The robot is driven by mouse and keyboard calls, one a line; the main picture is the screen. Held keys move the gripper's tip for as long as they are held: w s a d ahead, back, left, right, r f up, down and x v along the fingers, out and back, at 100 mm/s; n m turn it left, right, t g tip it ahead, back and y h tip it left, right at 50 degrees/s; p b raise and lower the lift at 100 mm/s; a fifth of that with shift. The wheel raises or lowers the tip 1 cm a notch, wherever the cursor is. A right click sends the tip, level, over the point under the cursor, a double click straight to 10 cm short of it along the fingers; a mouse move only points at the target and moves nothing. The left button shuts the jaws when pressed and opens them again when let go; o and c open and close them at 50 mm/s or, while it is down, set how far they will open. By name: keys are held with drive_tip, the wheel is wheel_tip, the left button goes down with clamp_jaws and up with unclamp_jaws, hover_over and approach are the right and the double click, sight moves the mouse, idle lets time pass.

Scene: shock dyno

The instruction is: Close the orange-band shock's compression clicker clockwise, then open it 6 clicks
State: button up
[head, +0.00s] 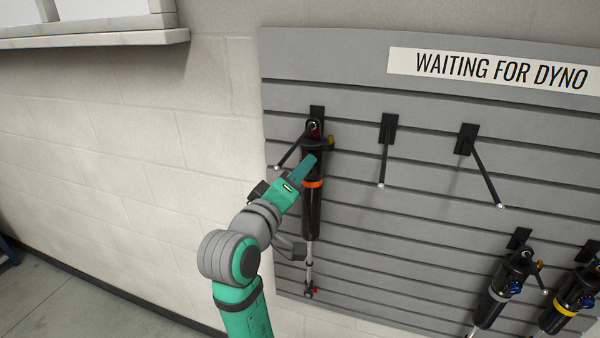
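The orange-band shock (313,205) hangs upright from a hook on the grey slatted wall panel, in the left part of the panel. Its orange band (312,184) circles the black body. A red part (314,128) shows at its top near the hook, and a gold or brass-coloured part (329,142) sits just below on the right. Which of these is the compression clicker I cannot tell. My gripper (306,163) is at the upper body of the shock, in front of it and just above the band. Whether its fingers touch the shock, or are open or shut, I cannot tell.
Two empty hooks (388,140) and (468,140) stick out right of the shock. A grey-band shock (500,289) and a yellow-band shock (567,308) hang at lower right. A sign (495,70) reads "WAITING FOR DYNO". Open wall lies to the left, below a ledge (95,40).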

drive_tip(key=v, duration=1)
drive_tip(key=shift+s+a, duration=0.2)
drive_tip(key=shift+s, duration=0.1)
drive_tip(key=s+f+n+y, duration=0.1)
drive_tip(key=s+f+y, duration=0.25)
drive_tip(key=f, duration=1.15)
drive_tip(key=s+f+y, duration=0.3)
drive_tip(key=s+f, duration=0.1)
drive_tip(key=f, duration=1.2)
drive_tip(key=s+d+f+m+g+y, duration=0.1)
drive_tip(key=s+f, duration=0.3)
drive_tip(key=s, duration=0.2)
drive_tip(key=s+f+m, duration=0.1)
drive_tip(key=s+f, duration=0.3)
drive_tip(key=s, duration=0.3)
drive_tip(key=s+d+m, duration=0.2)
drive_tip(key=s, duration=0.6)
drive_tip(key=s+d+f+m, duration=0.1)
drive_tip(key=s+m, duration=0.2)
drive_tip(key=s, duration=0.5)
drive_tip(key=shift+s+d+m, duration=0.3)
drive_tip(key=shift+d, duration=0.05)
